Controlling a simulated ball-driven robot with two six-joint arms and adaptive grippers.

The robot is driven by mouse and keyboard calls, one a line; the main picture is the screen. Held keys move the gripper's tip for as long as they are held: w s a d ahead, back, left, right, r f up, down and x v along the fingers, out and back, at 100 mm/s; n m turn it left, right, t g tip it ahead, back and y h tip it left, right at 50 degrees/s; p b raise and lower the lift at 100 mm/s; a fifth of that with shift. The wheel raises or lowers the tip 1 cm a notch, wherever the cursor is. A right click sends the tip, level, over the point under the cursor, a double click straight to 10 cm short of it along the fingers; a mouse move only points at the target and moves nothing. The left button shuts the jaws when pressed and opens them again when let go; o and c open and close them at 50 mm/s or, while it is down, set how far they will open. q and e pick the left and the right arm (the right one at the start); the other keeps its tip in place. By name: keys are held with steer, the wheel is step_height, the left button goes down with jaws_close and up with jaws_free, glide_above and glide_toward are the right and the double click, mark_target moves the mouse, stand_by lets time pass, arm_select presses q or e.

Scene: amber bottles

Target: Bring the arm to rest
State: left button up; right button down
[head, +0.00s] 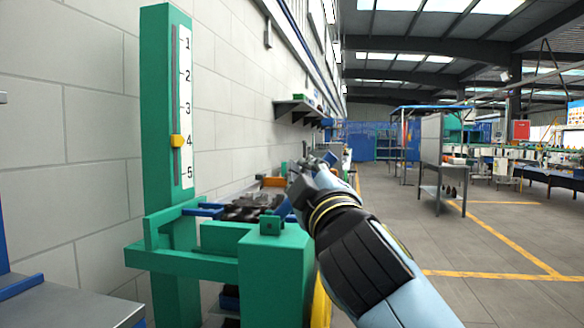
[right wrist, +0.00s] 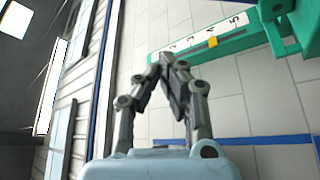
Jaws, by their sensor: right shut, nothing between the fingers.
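My right arm comes in from the lower right in the head view, raised and reaching forward. My left gripper does not show.
A green post with a numbered scale (head: 186,110) and yellow slider (head: 177,141) stands close at left on a green frame (head: 275,275). A grey tabletop (head: 70,308) is at lower left. A wall shelf (head: 298,106) lies beyond. Open floor (head: 500,245) is at right.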

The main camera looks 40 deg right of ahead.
steer(key=s+f+m+g+y, duration=0.2)
steer(key=s+f+g, duration=0.2)
steer(key=f, duration=0.6)
steer(key=s+f+m+g+y, duration=0.1)
steer(key=s+f+m+g, duration=0.25)
steer(key=f, duration=0.65)
steer(key=s+a+f+g+y, duration=0.2)
steer(key=s+a+f+g, duration=0.15)
steer(key=s+f, duration=0.35)
steer(key=s+a+f+g+y, duration=0.25)
steer(key=s+f+g, duration=0.25)
steer(key=s, duration=0.5)
step_height(320, 180, down, 26)
steer(key=s+d+g, duration=0.2)
steer(key=s+d, duration=0.1)
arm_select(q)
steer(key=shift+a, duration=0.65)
arm_select(e)
steer(key=s+d+f+m, duration=0.1)
steer(key=s+f, duration=1.5)
steer(key=s, duration=0.2)
steer(key=shift+f+g, duration=0.25)
steer(key=shift+g, duration=0.15)
